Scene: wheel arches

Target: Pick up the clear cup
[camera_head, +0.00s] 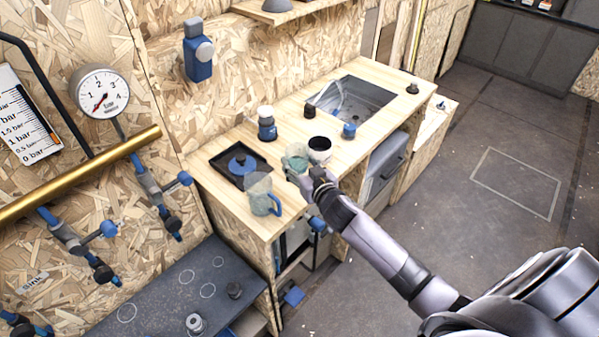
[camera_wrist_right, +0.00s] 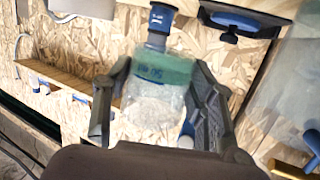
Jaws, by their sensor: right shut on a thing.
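The clear cup (camera_head: 295,157) is see-through with a greenish tint. In the head view it is at my right gripper (camera_head: 301,176), near the front edge of the wooden counter. In the right wrist view the clear cup (camera_wrist_right: 155,98) sits between the two dark fingers of my right gripper (camera_wrist_right: 158,90), with a green band across it. The fingers are shut on its sides. Whether its base touches the counter cannot be told. My left gripper is in neither view.
A clear jug with a blue handle (camera_head: 262,196) stands left of the cup. A dark-topped white cup (camera_head: 320,148) stands close on the right. A blue and white bottle (camera_head: 267,124), a black tray (camera_head: 226,160) and a sink (camera_head: 362,100) are on the counter (camera_head: 228,137).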

